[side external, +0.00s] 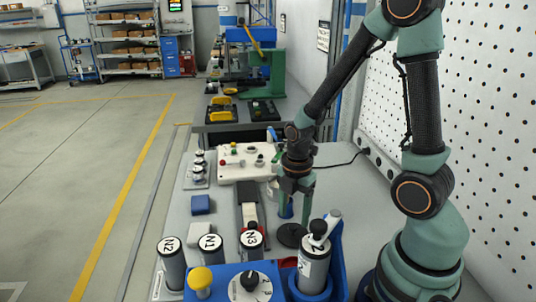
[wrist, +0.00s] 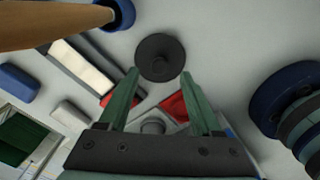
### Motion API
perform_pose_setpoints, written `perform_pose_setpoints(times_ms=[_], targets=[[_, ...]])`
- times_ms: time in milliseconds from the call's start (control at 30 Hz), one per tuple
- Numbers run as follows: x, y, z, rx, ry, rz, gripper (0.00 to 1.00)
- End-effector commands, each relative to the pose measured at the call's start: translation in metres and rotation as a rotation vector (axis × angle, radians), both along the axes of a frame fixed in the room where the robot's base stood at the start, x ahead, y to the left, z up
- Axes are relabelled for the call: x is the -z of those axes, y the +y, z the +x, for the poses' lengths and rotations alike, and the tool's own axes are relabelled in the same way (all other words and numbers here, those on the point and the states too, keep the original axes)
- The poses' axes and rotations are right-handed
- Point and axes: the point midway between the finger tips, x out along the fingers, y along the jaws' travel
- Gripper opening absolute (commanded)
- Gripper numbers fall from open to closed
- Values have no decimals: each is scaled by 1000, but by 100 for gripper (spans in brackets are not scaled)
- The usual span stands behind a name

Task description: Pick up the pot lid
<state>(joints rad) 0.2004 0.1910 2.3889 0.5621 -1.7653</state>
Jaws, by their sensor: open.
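The pot lid is a flat, dark round disc. In the side view, the pot lid (side external: 291,235) lies on the grey bench below my gripper. In the wrist view, the pot lid (wrist: 160,47) shows whole, with a small raised centre, at and just beyond the fingertips. My gripper (side external: 297,219) points down from above, its green fingers apart. In the wrist view, my gripper (wrist: 160,75) has one fingertip on each side of the lid's near edge, with nothing held. I cannot tell whether the fingers touch the lid.
Labelled grey cylinders N1 (side external: 210,248), N2 (side external: 172,262) and N3 (side external: 252,245) stand left and in front. A blue box (side external: 230,272) with a dial is nearest. A white control box (side external: 243,165) and a blue block (side external: 201,204) are farther left. A perforated wall (side external: 475,90) bounds the right.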

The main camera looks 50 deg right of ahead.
Motion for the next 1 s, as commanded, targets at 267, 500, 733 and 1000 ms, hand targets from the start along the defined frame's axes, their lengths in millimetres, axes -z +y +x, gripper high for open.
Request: perform_pose_setpoints(times_ms=[267,500,733,1000], targets=[[29,0,0,0,2,0,66],[32,0,0,0,-1,0,66],[32,0,0,0,-1,0,12],[32,0,0,0,-1,0,0]])
